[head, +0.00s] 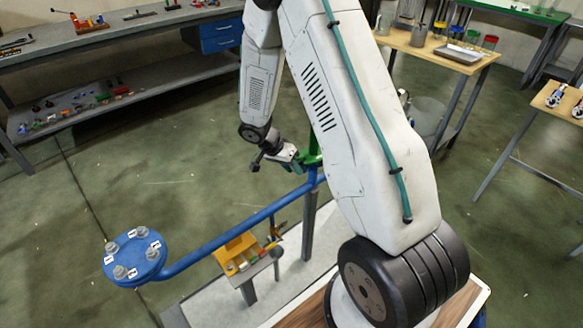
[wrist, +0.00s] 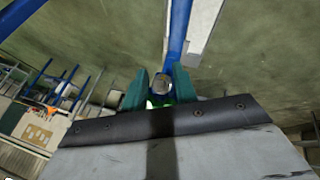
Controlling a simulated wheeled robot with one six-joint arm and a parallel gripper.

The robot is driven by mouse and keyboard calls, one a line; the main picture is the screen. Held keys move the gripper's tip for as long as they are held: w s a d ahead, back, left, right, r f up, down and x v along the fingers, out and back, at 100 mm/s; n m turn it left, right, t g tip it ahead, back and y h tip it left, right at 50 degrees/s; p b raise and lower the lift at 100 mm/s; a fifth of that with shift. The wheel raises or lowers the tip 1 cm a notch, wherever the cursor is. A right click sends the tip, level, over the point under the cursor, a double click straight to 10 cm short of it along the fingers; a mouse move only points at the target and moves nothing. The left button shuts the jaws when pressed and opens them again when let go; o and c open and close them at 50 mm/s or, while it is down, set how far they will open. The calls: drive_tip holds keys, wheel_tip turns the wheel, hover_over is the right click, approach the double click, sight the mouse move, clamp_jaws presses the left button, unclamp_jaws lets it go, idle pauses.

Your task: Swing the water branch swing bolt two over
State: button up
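A blue round flange (head: 135,257) with several upright grey bolts and small white tags sits at the left end of a blue pipe (head: 215,239) in the head view. The tag numbers are too small to read surely. My gripper (head: 297,160) is well away from this flange, beside a green fitting (head: 313,150) at the pipe's far end. In the wrist view my gripper (wrist: 158,78) has its two teal fingers apart. A grey nut or bolt head (wrist: 157,88) shows between them, with green below it. I cannot tell whether the fingers touch it.
A yellow holder (head: 238,252) with tools stands below the blue pipe. A grey bench (head: 140,42) with a lower shelf is at the back left. A wooden table (head: 425,48) with containers is at the back right. Green floor between is clear.

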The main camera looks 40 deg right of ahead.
drive_tip(key=shift+c, duration=0.3)
clamp_jaws()
drive_tip(key=shift+d+r+y, duration=0.45)
drive_tip(key=shift+y, duration=0.6)
drive_tip(key=shift+d+r+y, duration=0.4)
drive_tip(key=shift+r+y, duration=0.05)
drive_tip(key=shift+y, duration=0.6)
drive_tip(key=shift+o, duration=0.3)
unclamp_jaws()
drive_tip(key=v, duration=0.8)
drive_tip(key=shift+o, duration=0.2)
drive_tip(key=shift+n, duration=0.3)
